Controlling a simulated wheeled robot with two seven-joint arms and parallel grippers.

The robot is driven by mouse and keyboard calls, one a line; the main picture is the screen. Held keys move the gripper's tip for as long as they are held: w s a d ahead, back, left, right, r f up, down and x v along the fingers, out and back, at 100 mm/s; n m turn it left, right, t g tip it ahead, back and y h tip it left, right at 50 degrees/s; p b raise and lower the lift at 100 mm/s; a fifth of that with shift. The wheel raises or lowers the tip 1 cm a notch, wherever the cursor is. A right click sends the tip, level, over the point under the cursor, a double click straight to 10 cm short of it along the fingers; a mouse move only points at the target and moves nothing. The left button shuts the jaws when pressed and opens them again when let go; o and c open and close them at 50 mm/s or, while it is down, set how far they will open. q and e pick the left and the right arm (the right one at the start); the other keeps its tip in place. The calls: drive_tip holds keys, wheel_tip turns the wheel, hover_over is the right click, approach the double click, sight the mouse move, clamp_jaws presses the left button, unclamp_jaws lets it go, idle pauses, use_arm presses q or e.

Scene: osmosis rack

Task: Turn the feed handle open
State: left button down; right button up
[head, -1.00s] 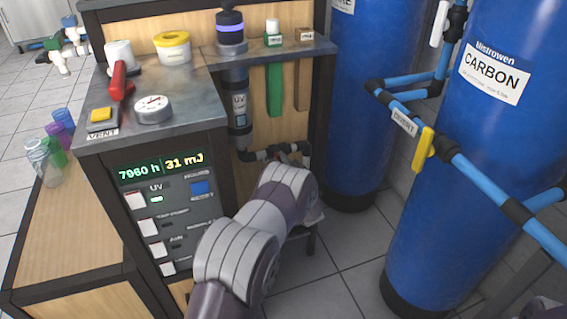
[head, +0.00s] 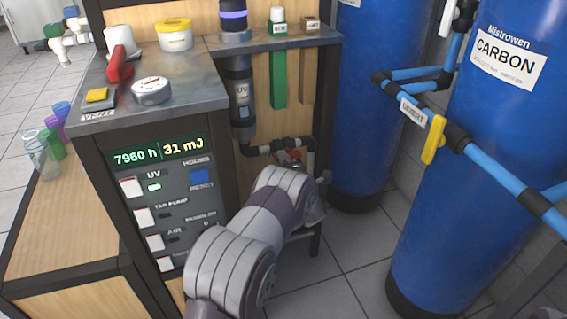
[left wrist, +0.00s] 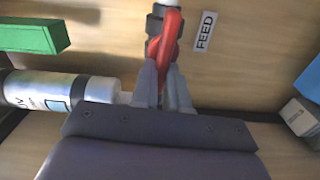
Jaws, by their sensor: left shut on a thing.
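The feed handle is red and shows in the left wrist view (left wrist: 166,42), on a pipe beside a white FEED label (left wrist: 205,31). My left gripper (left wrist: 164,68) is shut on the handle, its two grey fingers either side of the handle's lower part. The gripper is mostly hidden there by my arm's own links. My right gripper is not in view.
The dark pipework (head: 280,145) and the UV cylinder (head: 240,92) are close to my left arm. A green strip (head: 278,80) hangs under the shelf. Blue tanks (head: 362,110) stand to the right. Floor between cabinet and tanks is clear.

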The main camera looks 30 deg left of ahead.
use_arm(q)
drive_tip(key=shift+a+r+n, duration=0.1)
drive_tip(key=shift+r+n, duration=0.05)
drive_tip(key=shift+n, duration=0.35)
drive_tip(key=c, duration=1.1)
unclamp_jaws()
drive_tip(key=shift+c, duration=0.2)
drive_tip(key=p+v, duration=0.4)
drive_tip(key=v, duration=0.8)
drive_tip(key=shift+s+d, duration=0.2)
